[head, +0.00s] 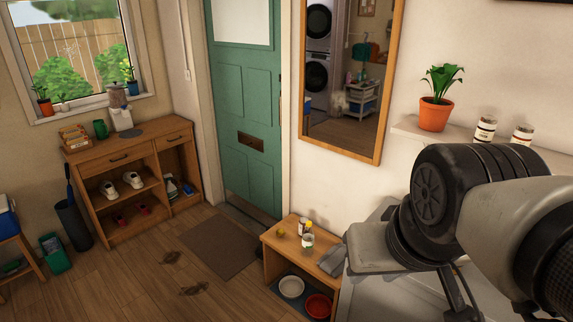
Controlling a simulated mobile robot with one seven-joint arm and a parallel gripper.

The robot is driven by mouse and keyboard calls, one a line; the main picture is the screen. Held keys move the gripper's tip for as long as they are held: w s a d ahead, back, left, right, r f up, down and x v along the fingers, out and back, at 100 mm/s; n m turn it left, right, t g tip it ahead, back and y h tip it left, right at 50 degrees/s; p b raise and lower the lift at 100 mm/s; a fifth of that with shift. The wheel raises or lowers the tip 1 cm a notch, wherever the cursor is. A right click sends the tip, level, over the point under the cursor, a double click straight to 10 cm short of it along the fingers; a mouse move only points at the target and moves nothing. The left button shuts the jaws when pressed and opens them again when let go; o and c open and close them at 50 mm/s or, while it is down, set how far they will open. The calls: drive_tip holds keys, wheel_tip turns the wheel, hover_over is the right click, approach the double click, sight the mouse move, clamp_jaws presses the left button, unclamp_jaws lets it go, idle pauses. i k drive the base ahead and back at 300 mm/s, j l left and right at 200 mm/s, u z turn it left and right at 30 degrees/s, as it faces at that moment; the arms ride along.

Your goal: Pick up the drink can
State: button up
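I cannot pick out a drink can for certain. Several small containers, one with a yellow top (308,227) and a pale jar (307,241), stand on the low wooden bench (282,251) by the door. Two jar-like or can-like containers with dark and white bands, a left one (485,130) and a right one (522,135), stand on the wall shelf at right. They are too small to identify. My arm fills the lower right and hides what is behind it. I cannot clearly make out my gripper's fingers or anything held in them.
A potted plant (436,113) stands on the wall shelf (405,128). A white bowl (291,286) and a red bowl (318,305) sit under the bench. A wooden cabinet (125,157) stands under the window at left. The floor around the brown mat (219,247) is largely open.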

sight(302, 222)
drive_tip(key=k+l, duration=0.15)
drive_tip(key=i+j+u, duration=0.45)
drive_tip(key=i+u, duration=0.65)
drive_tip(key=i+j+z, duration=0.2)
drive_tip(key=i, duration=0.3)
drive_tip(key=i+z, duration=0.2)
drive_tip(key=i, duration=0.25)
drive_tip(key=i+j+z, duration=0.2)
drive_tip(key=i, duration=0.3)
drive_tip(key=i+z, duration=0.15)
drive_tip(key=z, duration=0.25)
drive_tip(key=i+z, duration=0.15)
drive_tip(key=z, duration=0.3)
drive_tip(key=i+z, duration=0.15)
drive_tip(key=z, duration=0.25)
drive_tip(key=i+z, duration=0.15)
drive_tip(key=z, duration=0.3)
drive_tip(key=i+j+z, duration=0.1)
drive_tip(key=z, duration=0.15)
drive_tip(key=i+j, duration=0.05)
